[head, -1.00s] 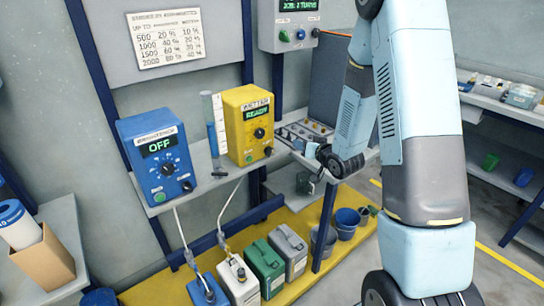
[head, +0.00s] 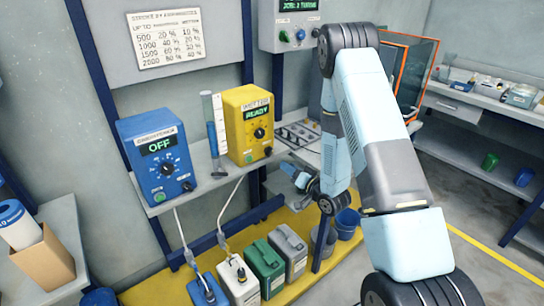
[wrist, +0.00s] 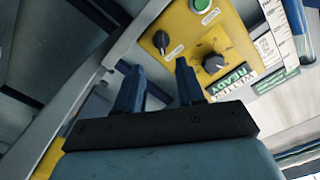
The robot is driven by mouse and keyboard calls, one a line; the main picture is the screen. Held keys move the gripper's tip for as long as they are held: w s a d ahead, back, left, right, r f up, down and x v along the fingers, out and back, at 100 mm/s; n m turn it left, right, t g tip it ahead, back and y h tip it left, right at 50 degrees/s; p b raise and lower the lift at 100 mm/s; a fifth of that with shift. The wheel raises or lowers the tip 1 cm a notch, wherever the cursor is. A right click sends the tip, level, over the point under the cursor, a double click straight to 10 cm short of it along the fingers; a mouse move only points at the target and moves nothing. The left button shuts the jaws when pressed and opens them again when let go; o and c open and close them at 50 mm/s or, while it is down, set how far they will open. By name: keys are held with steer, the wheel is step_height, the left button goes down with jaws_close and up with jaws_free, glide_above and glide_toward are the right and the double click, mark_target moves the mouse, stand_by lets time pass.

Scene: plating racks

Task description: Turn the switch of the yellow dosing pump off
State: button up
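The yellow dosing pump (head: 243,108) stands on the grey shelf, its display reading READY. Its black switch (head: 267,151) sits low on the right of its front, beside a green button (head: 248,157). In the wrist view the pump's yellow face (wrist: 190,35) appears turned over, with the switch (wrist: 161,41), the green button (wrist: 201,5) and a larger dark dial (wrist: 213,63). My gripper (head: 289,171) is to the right of and below the pump's front. In the wrist view my gripper (wrist: 156,65) has its two blue fingers apart and empty; the switch shows beyond the gap, apparently untouched.
A blue pump (head: 157,158) reading OFF stands left of the yellow one. A measuring cylinder (head: 213,130) stands between them. A tray of small parts (head: 298,135) lies on the shelf right of the yellow pump.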

mark_target(269, 152)
steer(key=x, duration=1)
steer(key=shift+w+a, duration=0.25)
steer(key=shift+w, duration=0.1)
jaws_close()
